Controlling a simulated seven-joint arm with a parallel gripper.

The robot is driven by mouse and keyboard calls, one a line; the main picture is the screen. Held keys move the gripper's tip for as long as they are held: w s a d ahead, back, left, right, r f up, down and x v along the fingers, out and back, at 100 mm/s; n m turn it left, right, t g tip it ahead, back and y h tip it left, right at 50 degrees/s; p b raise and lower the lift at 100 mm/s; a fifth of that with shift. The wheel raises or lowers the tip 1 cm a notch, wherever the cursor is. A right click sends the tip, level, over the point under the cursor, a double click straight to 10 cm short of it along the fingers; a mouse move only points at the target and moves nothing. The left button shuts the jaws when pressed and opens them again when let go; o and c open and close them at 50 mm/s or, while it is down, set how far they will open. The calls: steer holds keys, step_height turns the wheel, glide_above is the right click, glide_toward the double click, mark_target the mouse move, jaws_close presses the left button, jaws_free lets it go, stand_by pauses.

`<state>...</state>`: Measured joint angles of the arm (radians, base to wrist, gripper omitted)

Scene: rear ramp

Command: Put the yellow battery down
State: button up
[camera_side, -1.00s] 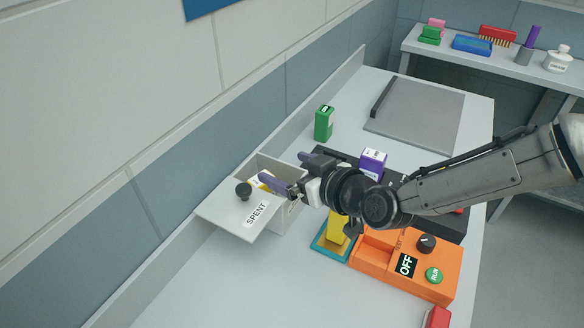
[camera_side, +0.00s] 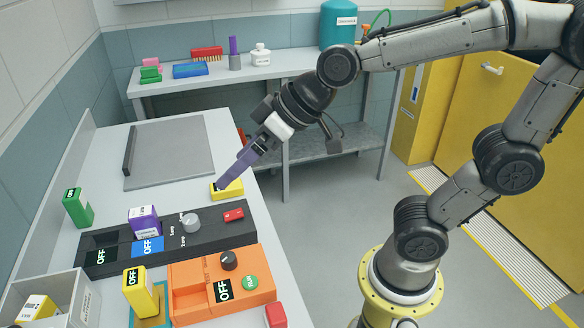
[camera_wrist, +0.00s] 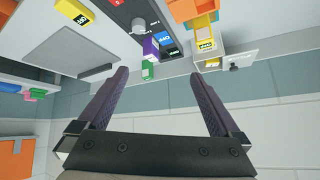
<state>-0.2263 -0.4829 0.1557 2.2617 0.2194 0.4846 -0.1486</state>
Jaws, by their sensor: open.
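A yellow battery (camera_side: 38,308) lies in the grey SPENT box (camera_side: 84,302) at the lower left of the side view. A second yellow battery (camera_side: 137,290) stands on a teal base, showing OFF. A third yellow block (camera_side: 233,188) lies near the table's right edge. My gripper (camera_side: 220,184) overlaps that third block in the side view. In the wrist view, my gripper (camera_wrist: 158,74) is open with nothing between its fingers, and the third block (camera_wrist: 75,12) is well away from them. The box's yellow battery also shows there (camera_wrist: 205,62).
A black panel (camera_side: 105,256) holds a purple battery (camera_side: 142,220). An orange machine (camera_side: 190,278) with a green RUN button stands in front. A green battery (camera_side: 77,207) stands at the left. The grey pad (camera_side: 170,150) is clear.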

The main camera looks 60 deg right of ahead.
steer(key=s+d+f+m+g+h, duration=0.1)
steer(key=s+d+f, duration=0.1)
steer(key=s+d, duration=0.2)
steer(key=s+d+f+m+g+h, duration=0.1)
steer(key=s+d+h, duration=0.1)
steer(key=s+d, duration=0.3)
steer(key=s, duration=0.4)
steer(key=shift+s+f+m, duration=0.25)
steer(key=shift+f+m, duration=0.05)
steer(key=shift+f, duration=0.05)
steer(key=shift+c, duration=0.2)
